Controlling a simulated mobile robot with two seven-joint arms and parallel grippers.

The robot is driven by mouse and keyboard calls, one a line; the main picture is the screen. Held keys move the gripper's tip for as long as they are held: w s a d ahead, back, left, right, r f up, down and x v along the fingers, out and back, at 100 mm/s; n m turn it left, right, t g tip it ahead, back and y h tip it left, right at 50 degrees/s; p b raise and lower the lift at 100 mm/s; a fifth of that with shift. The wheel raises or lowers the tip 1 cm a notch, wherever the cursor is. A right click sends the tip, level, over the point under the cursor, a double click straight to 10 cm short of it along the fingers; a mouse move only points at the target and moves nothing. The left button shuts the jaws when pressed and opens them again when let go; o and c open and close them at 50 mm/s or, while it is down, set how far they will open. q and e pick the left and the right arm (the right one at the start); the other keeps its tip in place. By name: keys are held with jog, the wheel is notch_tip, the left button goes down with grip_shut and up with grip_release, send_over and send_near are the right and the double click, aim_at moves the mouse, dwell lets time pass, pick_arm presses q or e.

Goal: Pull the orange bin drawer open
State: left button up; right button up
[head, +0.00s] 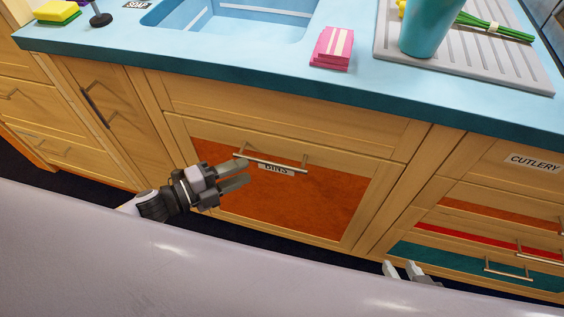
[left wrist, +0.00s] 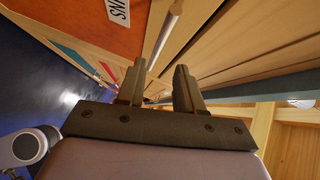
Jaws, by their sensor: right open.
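The orange bin drawer (head: 310,206) is a wooden front with an orange panel. It looks flush with the cabinet. Its metal bar handle (head: 272,162) runs along the top, by a "BINS" label (head: 276,170). My left gripper (head: 242,173) is at the handle's left end with its fingers apart. In the left wrist view the handle (left wrist: 166,38) shows just beyond the open left fingers (left wrist: 158,86), roughly in line with the gap. I cannot tell whether they touch it. My right gripper (head: 402,272) is open and empty, low at the right, mostly hidden by my body.
A blue counter (head: 340,90) with a sink (head: 235,20) overhangs the drawer. Pink packets (head: 332,47), a teal cup (head: 430,28) and a draining board (head: 490,58) stand on it. Cutlery drawers (head: 495,185) are at the right; a cupboard handle (head: 93,103) is at the left.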

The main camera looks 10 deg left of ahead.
aim_at(266, 161)
pick_arm(q)
jog(key=shift+m+g+h, duration=0.3)
jog(key=shift+m, duration=0.4)
jog(key=shift+x, duration=3.8)
jog(key=shift+w+a+f, duration=0.2)
jog(key=shift+c, duration=0.3)
grip_shut()
